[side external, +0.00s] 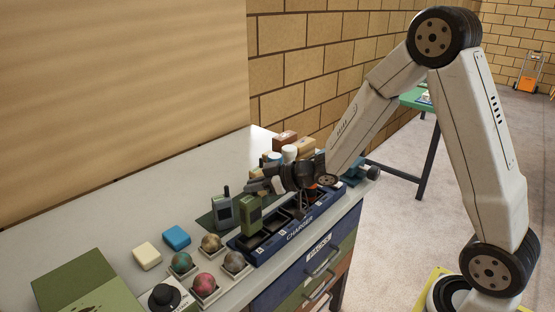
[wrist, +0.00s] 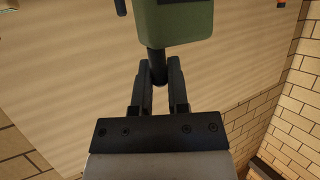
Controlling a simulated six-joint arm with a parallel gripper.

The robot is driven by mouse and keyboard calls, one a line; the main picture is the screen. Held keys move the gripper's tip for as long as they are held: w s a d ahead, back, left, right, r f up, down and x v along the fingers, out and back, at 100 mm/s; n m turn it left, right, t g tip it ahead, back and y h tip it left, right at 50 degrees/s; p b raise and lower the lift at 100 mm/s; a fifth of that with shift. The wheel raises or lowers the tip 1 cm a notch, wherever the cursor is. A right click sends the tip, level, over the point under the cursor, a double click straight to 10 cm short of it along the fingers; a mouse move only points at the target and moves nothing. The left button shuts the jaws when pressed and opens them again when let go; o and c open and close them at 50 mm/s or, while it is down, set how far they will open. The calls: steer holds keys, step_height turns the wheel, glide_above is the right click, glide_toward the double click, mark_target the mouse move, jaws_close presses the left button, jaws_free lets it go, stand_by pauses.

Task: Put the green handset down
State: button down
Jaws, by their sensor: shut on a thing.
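The green handset (side external: 250,214) is upright over the near-left end of the blue charger (side external: 297,229). I cannot tell whether its base sits in a slot or hangs just above it. My gripper (side external: 256,185) reaches in from the right, just above the handset, with small detail hard to make out. In the wrist view my gripper (wrist: 159,75) is shut on the dark stub antenna of the green handset (wrist: 178,22). The handset's body runs out of the top of that view. The charger has dark slots along its length.
A grey-green handset (side external: 222,210) stands close left, its antenna free. Several balls in small trays, including a pink ball (side external: 204,284), sit in front. A blue block (side external: 176,237) and cream block (side external: 147,256) lie left. Cups and boxes (side external: 290,150) crowd behind my gripper.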

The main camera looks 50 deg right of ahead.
mark_target(256, 200)
steer(key=shift+f, duration=0.65)
steer(key=shift+f, duration=1.8)
steer(key=c, duration=0.6)
jaws_free()
steer(key=shift+s+r, duration=0.1)
steer(key=shift+r, duration=0.1)
steer(key=v, duration=1.1)
steer(key=shift+s+d, duration=0.3)
